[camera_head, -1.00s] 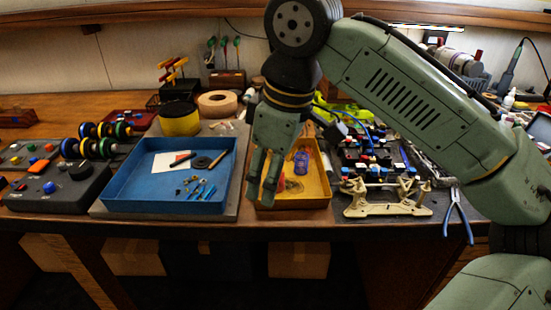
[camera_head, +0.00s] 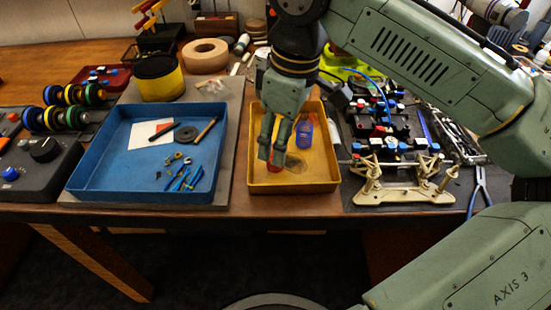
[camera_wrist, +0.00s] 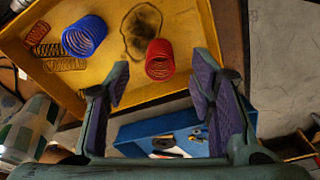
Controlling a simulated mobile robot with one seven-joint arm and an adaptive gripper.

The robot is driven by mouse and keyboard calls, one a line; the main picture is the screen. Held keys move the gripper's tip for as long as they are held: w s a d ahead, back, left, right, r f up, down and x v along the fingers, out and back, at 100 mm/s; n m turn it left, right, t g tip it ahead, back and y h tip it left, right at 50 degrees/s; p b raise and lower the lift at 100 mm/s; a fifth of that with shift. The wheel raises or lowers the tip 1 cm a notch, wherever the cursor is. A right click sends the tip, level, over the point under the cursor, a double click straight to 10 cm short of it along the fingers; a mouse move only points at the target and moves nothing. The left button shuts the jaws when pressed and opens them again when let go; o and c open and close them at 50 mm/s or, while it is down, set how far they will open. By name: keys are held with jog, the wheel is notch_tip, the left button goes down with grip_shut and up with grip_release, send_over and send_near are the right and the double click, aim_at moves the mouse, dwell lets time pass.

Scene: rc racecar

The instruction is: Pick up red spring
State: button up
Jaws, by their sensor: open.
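The red spring (camera_wrist: 159,60) lies in the yellow tray (camera_wrist: 205,20), near the tray's wall in the wrist view. In the head view a bit of the red spring (camera_head: 273,168) shows beside my fingertips. My gripper (camera_head: 271,155) is over the yellow tray, pointing down. In the wrist view my gripper (camera_wrist: 160,85) is open, with one finger on each side of the red spring and nothing held. I cannot tell how high the fingertips are above the tray floor.
A blue spring (camera_wrist: 84,36) and several copper and brass springs (camera_wrist: 65,64) lie in the same tray. A blue tray (camera_head: 88,165) with small tools stands to the left. A racecar chassis (camera_head: 395,190) is close on the right, with blue pliers (camera_head: 479,190) beyond it.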

jog(key=f, duration=0.3)
jog(key=f+p, duration=0.1)
jog(key=f, duration=0.1)
jog(key=shift+w+a, duration=0.15)
jog(key=shift+a, duration=0.25)
jog(key=shift+c, duration=0.4)
jog(key=shift+r, duration=0.1)
jog(key=c, duration=0.8)
